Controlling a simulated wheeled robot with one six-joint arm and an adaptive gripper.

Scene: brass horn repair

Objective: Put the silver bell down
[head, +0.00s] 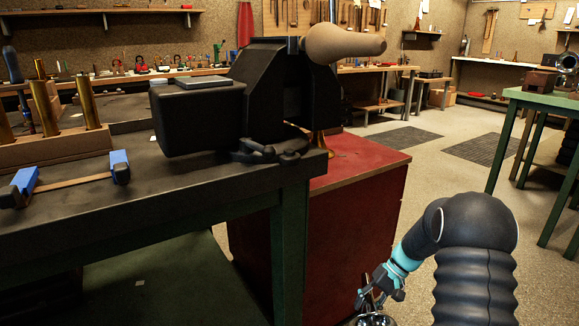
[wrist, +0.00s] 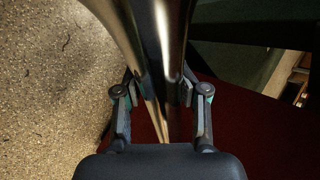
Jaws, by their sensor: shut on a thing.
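The silver bell (wrist: 150,45) is a shiny metal flare that widens toward the top of the wrist view. Its narrow tube runs down between the two fingers of my gripper (wrist: 163,105), which is shut on it. Only a small shiny part of the bell (head: 372,319) shows there at the bottom edge; the rest is cut off by the frame. The bell is held in the air; its wide rim is not visible in either view.
A dark workbench (head: 215,195) at left carries a black vise (head: 200,115) with a tan mandrel (head: 343,44), a rack of brass tubes (head: 60,148) and a blue-ended clamp (head: 75,180). A red cabinet (head: 345,215) stands beside it. A green table (head: 540,98) is at right. Speckled floor (head: 440,160) lies open between.

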